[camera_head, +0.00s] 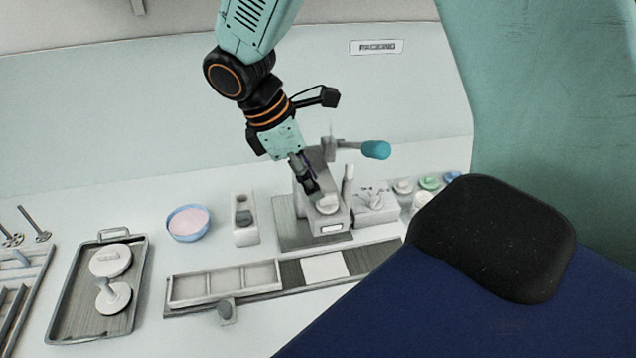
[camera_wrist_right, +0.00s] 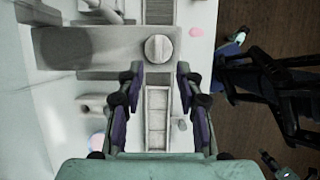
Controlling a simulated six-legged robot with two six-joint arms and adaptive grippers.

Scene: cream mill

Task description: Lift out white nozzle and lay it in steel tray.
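A round white piece (camera_head: 328,204), seemingly the white nozzle, sits in the top of the grey press (camera_head: 332,222) in the head view. In the right wrist view this round piece (camera_wrist_right: 158,48) lies just beyond the fingertips, between their lines. My right gripper (camera_head: 312,192) points down close beside it; in its wrist view the fingers (camera_wrist_right: 159,72) stand apart with nothing between them. The steel tray (camera_head: 72,312) lies at the left of the head view. It holds a white disc (camera_head: 110,260) and a white stemmed piece (camera_head: 113,297). My left gripper is not in view.
A blue bowl of pink stuff (camera_head: 188,222) and a pale block (camera_head: 244,218) stand between tray and press. A compartmented rack (camera_head: 225,284) lies in front. A teal-knobbed lever (camera_head: 375,150) rises behind the press. Coloured caps (camera_head: 430,182) sit at right.

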